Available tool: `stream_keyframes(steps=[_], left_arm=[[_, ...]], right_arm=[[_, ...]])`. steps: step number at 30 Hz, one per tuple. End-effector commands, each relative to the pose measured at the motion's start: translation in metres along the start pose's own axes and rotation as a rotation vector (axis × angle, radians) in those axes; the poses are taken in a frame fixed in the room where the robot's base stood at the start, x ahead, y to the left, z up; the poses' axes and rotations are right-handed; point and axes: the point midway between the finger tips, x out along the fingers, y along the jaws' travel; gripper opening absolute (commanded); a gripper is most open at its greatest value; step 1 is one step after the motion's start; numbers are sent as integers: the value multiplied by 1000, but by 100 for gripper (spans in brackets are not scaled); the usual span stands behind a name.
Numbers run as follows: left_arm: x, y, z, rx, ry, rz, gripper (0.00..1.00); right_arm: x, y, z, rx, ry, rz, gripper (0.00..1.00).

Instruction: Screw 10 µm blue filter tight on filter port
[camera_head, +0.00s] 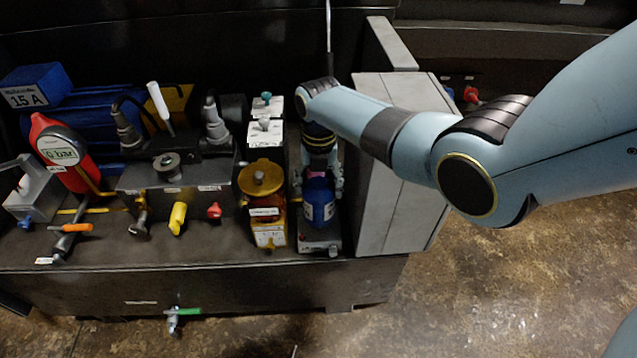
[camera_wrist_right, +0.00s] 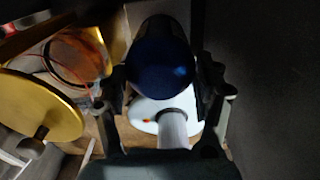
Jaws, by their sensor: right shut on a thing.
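The blue filter (camera_head: 319,204) stands upright at the right end of the bench, over a small grey base block (camera_head: 320,240). The filter port under it is hidden by the filter. My right gripper (camera_head: 322,178) comes down from above and is shut around the filter's upper part. In the right wrist view the dark blue filter (camera_wrist_right: 160,68) sits between the two fingers of the right gripper (camera_wrist_right: 165,85), with a white disc and a pale stem below it. I cannot tell how tightly the filter sits on the port. My left gripper is not in view.
A yellow-topped unit (camera_head: 262,178) stands close to the left of the filter. A grey cabinet (camera_head: 400,200) stands close to its right. The floor in front is clear.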

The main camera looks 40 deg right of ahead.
Motion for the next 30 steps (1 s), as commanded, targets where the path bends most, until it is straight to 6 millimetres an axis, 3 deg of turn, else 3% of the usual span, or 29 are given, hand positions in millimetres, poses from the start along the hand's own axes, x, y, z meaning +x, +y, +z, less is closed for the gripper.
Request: stream_keyframes(steps=[23, 24, 30], left_arm=[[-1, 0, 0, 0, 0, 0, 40], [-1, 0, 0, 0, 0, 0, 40], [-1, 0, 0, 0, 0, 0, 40]], right_arm=[[2, 1, 1, 0, -2, 1, 37], [2, 1, 1, 0, -2, 1, 62], [2, 1, 1, 0, -2, 1, 36]])
